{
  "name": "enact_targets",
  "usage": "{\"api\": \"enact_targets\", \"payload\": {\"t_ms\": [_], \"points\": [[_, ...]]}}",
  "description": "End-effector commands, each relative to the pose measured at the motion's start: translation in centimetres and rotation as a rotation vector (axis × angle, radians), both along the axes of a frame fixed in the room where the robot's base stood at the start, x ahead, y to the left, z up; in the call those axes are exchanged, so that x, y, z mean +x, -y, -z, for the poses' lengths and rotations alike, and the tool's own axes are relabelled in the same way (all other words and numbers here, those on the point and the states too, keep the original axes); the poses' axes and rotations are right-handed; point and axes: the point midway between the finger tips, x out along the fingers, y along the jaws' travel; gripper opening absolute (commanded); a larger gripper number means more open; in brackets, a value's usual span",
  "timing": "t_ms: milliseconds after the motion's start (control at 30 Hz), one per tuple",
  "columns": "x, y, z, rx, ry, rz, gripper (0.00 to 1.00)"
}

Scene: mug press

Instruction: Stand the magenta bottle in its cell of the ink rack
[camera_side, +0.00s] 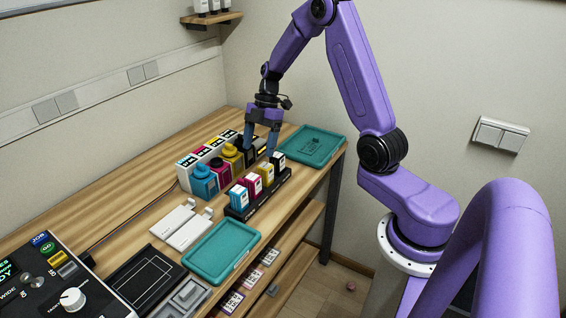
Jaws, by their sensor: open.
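A black rack (284,181) near the table's right edge holds upright white-bodied pieces with cyan, magenta, yellow and black parts. The magenta-and-white piece (253,185) stands second from the near end, between the cyan and yellow ones. Behind the rack is a row of round-topped bottles; a magenta one (221,171) shows between the cyan and yellow bottles, partly hidden. I cannot tell which is the task's bottle. My gripper (261,148) points down, open, at the far end, by the black bottle and the black piece. Its fingers partly cover what is between them.
White label-bearing blocks (205,152) stand behind the bottles. Teal trays lie at the far end (311,144) and nearer (222,252). White holders (181,227), a black pad (147,279) and a control box (50,280) occupy the near table. A small pinkish object (350,287) is on the floor.

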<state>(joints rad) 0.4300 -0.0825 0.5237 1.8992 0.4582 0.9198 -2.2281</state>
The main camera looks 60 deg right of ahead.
Motion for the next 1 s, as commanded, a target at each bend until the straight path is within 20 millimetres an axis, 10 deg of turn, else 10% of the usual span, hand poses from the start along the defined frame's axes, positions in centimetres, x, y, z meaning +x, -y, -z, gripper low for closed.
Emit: {"api": "enact_targets", "payload": {"t_ms": [500, 1000], "points": [[-8.1, -12.3, -4.8, -0.181, -0.16, 0.109, 0.72], [-21.5, -17.1, -7.6, -0.342, -0.14, 0.295, 0.72]]}}
